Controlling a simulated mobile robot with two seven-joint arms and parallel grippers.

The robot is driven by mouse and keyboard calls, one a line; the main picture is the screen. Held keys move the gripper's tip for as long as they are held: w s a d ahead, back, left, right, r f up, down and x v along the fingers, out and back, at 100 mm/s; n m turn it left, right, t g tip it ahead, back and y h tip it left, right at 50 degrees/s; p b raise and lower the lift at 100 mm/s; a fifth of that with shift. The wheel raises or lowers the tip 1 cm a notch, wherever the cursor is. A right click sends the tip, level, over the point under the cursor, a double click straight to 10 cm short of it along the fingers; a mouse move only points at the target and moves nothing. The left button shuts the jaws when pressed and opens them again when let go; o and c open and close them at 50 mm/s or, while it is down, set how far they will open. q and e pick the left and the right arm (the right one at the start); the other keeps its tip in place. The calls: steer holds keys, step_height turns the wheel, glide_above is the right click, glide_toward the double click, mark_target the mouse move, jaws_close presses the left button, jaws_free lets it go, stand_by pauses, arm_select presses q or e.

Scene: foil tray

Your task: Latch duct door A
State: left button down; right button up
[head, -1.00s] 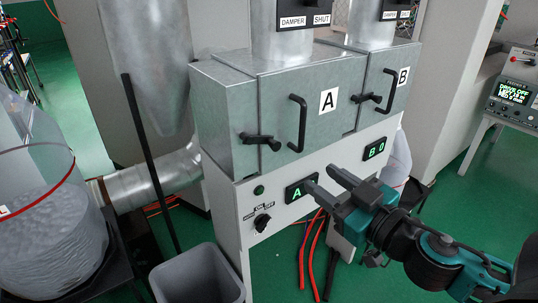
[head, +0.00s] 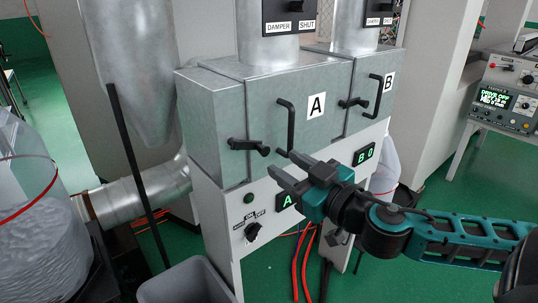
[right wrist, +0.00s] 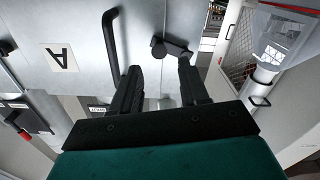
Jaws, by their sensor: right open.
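Duct door A (head: 300,84) is a grey metal door with a white A label and a black upright bar handle (head: 286,125). It looks about flush with its box; a small gap cannot be ruled out. Its black latch lever (head: 251,146) sits at the left edge, roughly level, its knob end pointing toward the handle. My right gripper (head: 282,163) is open and empty, below the handle and lower right of the latch. In the right wrist view the latch (right wrist: 173,49) shows just beyond and between the fingertips (right wrist: 158,67), apparently untouched; the handle (right wrist: 110,42) is beside them. My left gripper is out of view.
Door B (head: 376,85), with its own handle and latch, is at right. Below are a white panel with a knob (head: 252,232) and green displays (head: 364,154). A grey bin (head: 187,282) and dark pole (head: 137,175) stand at left. A control console (head: 505,98) stands far right.

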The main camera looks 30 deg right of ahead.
mark_target(268, 153)
steer(key=shift+w+a+r, duration=0.1)
steer(key=shift+w, duration=2.3)
steer(key=shift+w+a+p, duration=0.15)
steer(key=shift+w+p, duration=0.15)
steer(key=shift+w, duration=0.5)
jaws_close()
